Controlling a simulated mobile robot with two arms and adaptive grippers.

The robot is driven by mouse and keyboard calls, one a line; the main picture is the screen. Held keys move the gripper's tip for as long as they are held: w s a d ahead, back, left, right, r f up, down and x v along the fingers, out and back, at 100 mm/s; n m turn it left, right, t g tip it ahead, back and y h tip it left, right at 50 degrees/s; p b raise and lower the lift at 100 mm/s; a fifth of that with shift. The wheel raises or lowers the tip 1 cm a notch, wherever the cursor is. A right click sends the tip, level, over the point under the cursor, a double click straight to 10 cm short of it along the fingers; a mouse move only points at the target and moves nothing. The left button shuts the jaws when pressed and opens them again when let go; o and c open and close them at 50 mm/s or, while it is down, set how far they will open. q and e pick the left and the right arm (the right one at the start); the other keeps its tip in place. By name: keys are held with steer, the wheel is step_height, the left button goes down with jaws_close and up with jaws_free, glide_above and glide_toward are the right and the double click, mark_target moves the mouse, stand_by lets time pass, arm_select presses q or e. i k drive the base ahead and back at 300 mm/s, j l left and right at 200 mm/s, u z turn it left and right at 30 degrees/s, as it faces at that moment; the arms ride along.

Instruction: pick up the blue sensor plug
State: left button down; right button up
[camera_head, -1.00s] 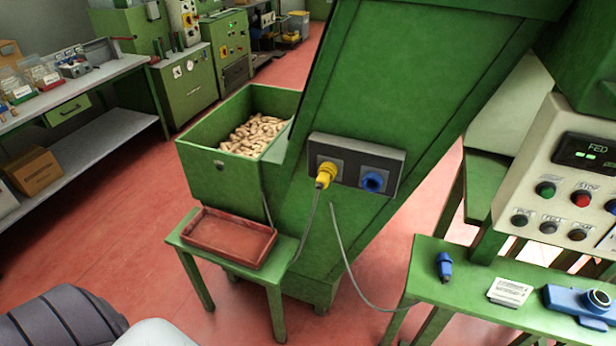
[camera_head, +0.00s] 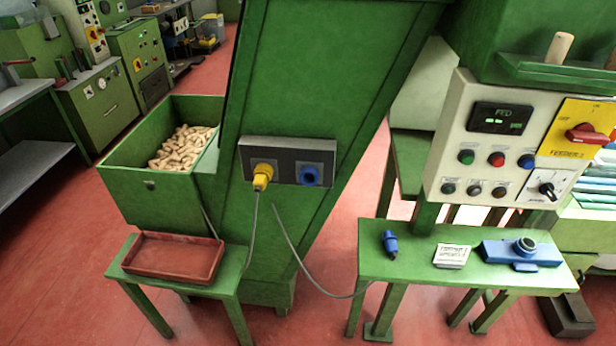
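The blue sensor plug (camera_head: 390,244) lies at the left end of the green bench (camera_head: 420,276) on the right. Nothing covers it. A grey cable runs from the machine's front down towards that bench's left edge; whether it joins the plug cannot be seen. On the sloping green machine is a dark socket panel (camera_head: 288,162). A yellow plug (camera_head: 262,177) sits in its left socket, and its blue socket (camera_head: 310,176) on the right is empty. Neither of my grippers is in view.
A small white card (camera_head: 452,256) and a blue device with a round ring (camera_head: 522,252) share the bench. A red tray (camera_head: 172,258) stands on a low green table at the left. A green hopper (camera_head: 150,190) holds cork stoppers (camera_head: 184,148). A control box (camera_head: 500,150) stands above the bench. Red floor lies between.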

mark_target(390, 241)
steer(key=i+j, duration=0.3)
steer(key=i+j+z, duration=0.25)
steer(key=j+z, duration=0.25)
steer(key=j, duration=0.15)
steer(key=i+j+z, duration=0.25)
steer(key=j, duration=0.15)
steer(key=j+z, duration=0.25)
steer(key=j, duration=0.15)
steer(key=z, duration=0.45)
